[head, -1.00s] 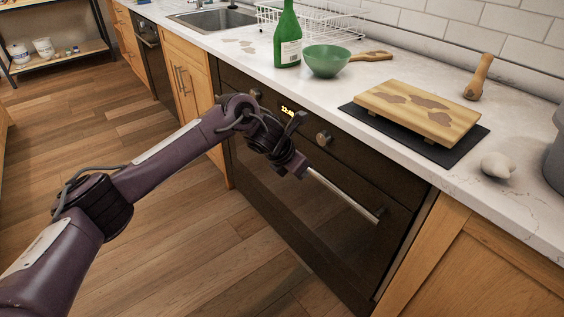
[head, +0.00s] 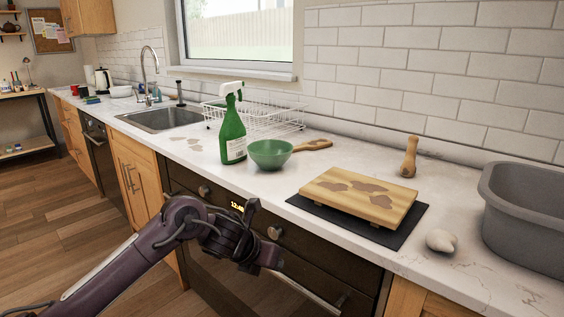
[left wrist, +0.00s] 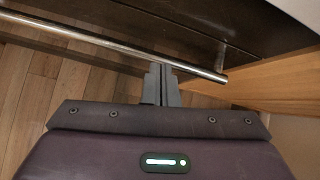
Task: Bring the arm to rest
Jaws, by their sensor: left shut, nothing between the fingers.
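My left arm comes in from the lower left of the head view. Its gripper (head: 270,258) is in front of the oven, below the counter's front edge. In the left wrist view the fingers of the left gripper (left wrist: 161,72) are together and empty, close to the oven's metal handle bar (left wrist: 110,45). I cannot tell if they touch it. The handle also shows in the head view (head: 310,297). My right gripper is not in view.
The marble counter holds a green spray bottle (head: 234,125), green bowl (head: 270,154), stained wooden board (head: 345,205) on a dark mat (head: 412,232), wooden tool (head: 409,157), white lump (head: 441,241) and grey tub (head: 530,230). The sink (head: 160,118) and dish rack (head: 262,118) are further left.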

